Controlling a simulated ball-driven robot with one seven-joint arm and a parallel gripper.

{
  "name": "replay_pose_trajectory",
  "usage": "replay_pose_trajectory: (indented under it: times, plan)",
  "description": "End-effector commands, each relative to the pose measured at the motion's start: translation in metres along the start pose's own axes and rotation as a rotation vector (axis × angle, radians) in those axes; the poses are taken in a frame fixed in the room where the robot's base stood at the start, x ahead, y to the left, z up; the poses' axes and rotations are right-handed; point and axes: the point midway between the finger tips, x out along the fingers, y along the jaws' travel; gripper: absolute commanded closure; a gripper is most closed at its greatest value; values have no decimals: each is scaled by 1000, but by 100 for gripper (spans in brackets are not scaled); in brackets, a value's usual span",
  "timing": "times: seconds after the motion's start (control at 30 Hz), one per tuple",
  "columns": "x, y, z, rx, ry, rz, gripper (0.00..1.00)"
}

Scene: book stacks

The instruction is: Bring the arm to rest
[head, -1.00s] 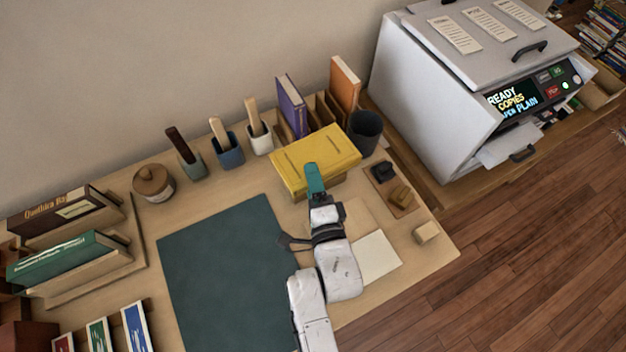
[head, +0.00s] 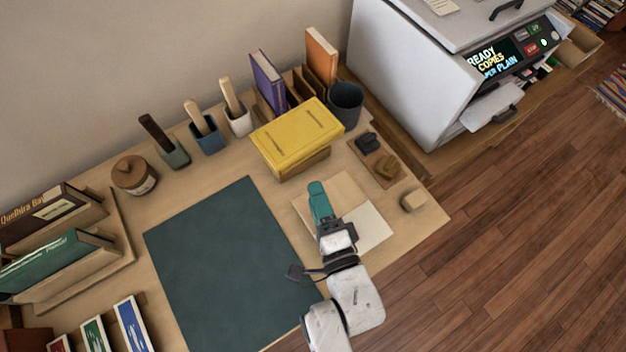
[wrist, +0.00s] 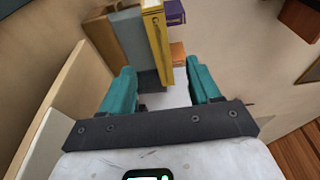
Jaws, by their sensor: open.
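My gripper (head: 319,200) has teal fingers and hangs over the near right part of the desk (head: 215,165), above some paper sheets (head: 372,228). In the wrist view my gripper (wrist: 158,90) shows two teal fingers spread apart with nothing between them. My white arm reaches in from the bottom of the head view. A yellow book (head: 297,138) lies flat on a stand beyond the fingertips, apart from them. It also shows in the wrist view (wrist: 158,40).
A dark green mat (head: 230,260) covers the desk's middle. Several tool cups, a lidded jar (head: 134,175) and a dark bin (head: 345,103) line the back. Upright books (head: 55,262) stand at left. A copier (head: 430,70) stands at right. Wooden floor (head: 500,230) is clear.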

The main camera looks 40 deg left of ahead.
Motion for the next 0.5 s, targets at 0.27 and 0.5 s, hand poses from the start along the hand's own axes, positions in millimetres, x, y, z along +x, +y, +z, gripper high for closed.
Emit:
replay_pose_trajectory:
  times: [0.27, 0.5]
  plan:
    - [-4, 0, 0, 1, 0, 0, 38]
    - [-8, 0, -26, -94, 44, 68, 38]
